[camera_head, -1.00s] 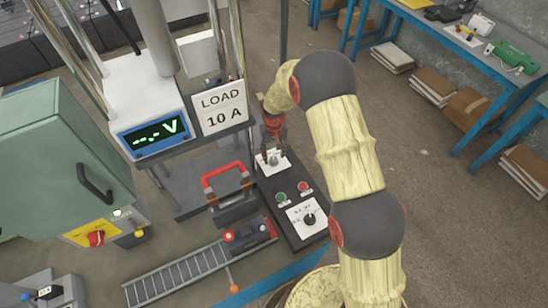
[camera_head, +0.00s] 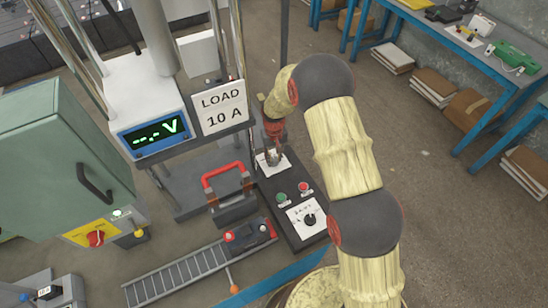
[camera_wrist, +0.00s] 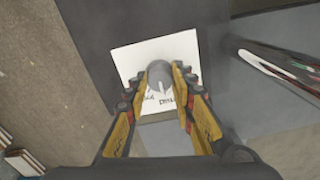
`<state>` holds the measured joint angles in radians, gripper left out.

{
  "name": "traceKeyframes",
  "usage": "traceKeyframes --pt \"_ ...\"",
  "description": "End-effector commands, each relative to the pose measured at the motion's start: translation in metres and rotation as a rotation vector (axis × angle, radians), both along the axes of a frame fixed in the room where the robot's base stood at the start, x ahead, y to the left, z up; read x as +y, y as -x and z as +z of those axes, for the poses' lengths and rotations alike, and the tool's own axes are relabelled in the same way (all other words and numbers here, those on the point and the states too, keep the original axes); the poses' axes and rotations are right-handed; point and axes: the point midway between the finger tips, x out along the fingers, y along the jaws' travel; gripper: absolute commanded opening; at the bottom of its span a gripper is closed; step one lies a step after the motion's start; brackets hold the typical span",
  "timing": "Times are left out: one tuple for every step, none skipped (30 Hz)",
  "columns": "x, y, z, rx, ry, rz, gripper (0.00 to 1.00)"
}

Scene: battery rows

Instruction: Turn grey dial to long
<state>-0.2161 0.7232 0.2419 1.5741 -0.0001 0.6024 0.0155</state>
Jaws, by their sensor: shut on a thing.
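The grey dial (camera_wrist: 159,72) sits on a white label plate (camera_wrist: 126,58) in the wrist view. My gripper (camera_wrist: 157,88) is shut on the dial, its yellow and black fingers on either side of it. The lettering on the plate is partly hidden by the fingers, and I cannot read which mark the dial points at. In the head view my gripper (camera_head: 273,155) reaches down onto the far end of the dark control panel (camera_head: 262,192); the white plate there is partly covered by it.
On the same panel are a green button (camera_head: 281,198), a red button (camera_head: 303,187) and a second, black dial (camera_head: 310,220). A red-handled clamp (camera_head: 222,175) and the load sign (camera_head: 222,107) stand close to the left. Open floor lies to the right.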

Motion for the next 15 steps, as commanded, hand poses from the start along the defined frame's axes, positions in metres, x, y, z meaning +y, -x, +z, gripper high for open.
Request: traceKeyframes --pt "0.0001 0.0001 0.0000 0.000 0.000 0.000 0.13" --pt "0.0001 0.0001 0.0000 0.000 0.000 0.000 0.12" --pt "0.0001 0.0001 0.0000 0.000 0.000 0.000 0.09" --pt "0.0001 0.0001 0.0000 0.000 0.000 0.000 0.08" --pt "0.0001 0.0000 0.0000 0.000 0.000 0.000 0.06" --pt "0.0001 0.0000 0.0000 0.000 0.000 0.000 0.04" --pt "0.0002 0.0000 0.0000 0.000 0.000 0.000 0.02" --pt "0.0002 0.0001 0.0000 0.000 0.000 0.000 0.00" --pt "0.0002 0.0001 0.0000 0.000 0.000 0.000 0.00" --pt "0.0002 0.0000 0.0001 0.000 0.000 0.000 0.00" --pt "0.0002 0.0001 0.0000 0.000 0.000 -0.001 0.00" --pt "0.0002 0.0001 0.0000 0.000 0.000 -0.003 0.00" --pt "0.0002 0.0001 0.0001 0.000 0.000 -0.006 0.00" --pt "0.0002 0.0001 0.0001 0.000 0.000 -0.010 0.00" --pt "0.0002 0.0001 0.0001 0.000 0.000 -0.018 0.00"
